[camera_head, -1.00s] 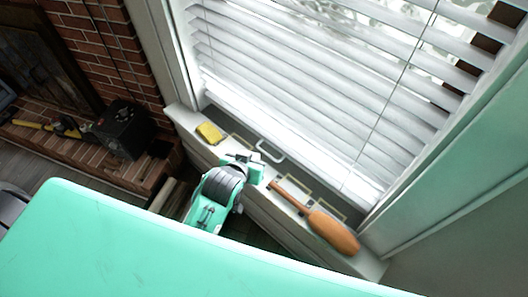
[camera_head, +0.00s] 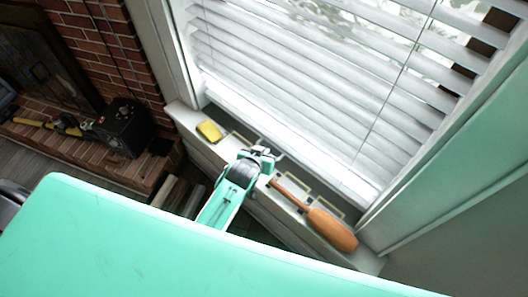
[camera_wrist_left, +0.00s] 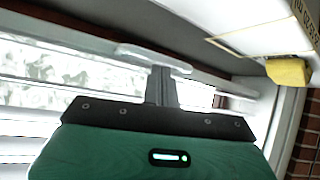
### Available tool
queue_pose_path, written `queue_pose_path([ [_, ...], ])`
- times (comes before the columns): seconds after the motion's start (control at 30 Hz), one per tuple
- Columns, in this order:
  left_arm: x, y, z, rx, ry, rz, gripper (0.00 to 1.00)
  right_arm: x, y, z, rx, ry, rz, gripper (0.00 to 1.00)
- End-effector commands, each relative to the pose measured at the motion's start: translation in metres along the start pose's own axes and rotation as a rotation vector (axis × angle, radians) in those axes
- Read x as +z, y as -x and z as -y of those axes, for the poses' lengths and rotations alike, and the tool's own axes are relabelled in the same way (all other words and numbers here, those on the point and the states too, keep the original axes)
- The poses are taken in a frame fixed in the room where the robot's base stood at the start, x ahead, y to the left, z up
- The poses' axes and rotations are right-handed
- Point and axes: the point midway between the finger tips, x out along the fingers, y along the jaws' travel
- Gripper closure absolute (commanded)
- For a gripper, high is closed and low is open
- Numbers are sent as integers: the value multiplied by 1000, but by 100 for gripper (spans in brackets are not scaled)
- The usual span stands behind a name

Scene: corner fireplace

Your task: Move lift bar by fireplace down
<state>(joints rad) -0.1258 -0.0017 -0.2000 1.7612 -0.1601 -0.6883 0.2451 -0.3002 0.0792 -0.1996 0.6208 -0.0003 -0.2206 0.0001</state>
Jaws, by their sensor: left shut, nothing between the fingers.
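The lift bar is a white handle low on the window frame, just above the sill. In the head view my left gripper (camera_head: 262,151) covers most of it. In the left wrist view the lift bar (camera_wrist_left: 150,56) shows as a pale bar across the tips of my left gripper (camera_wrist_left: 161,82). The fingers are shut together with nothing between them. They reach the bar or lie just short of it; contact cannot be told. The white blinds (camera_head: 300,80) hang above. My right gripper is not in view.
On the sill, a yellow sponge-like block (camera_head: 209,131) lies left of my gripper and an orange-brown paddle-shaped thing (camera_head: 331,230) lies right. The brick fireplace (camera_head: 115,50) and a black box (camera_head: 124,127) are at the left.

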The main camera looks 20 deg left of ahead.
Motion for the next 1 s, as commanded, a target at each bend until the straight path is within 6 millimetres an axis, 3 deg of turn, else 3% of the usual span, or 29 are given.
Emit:
queue_pose_path([
  [0.27, 2, -1, 0, 0, 0, 0, 100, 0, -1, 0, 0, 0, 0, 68],
  [0.6, 42, -29, 3, 0, 1, 2, 100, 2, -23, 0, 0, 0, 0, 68],
  [1.0, 43, -28, 4, -1, -1, 9, 100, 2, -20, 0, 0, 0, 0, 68],
])
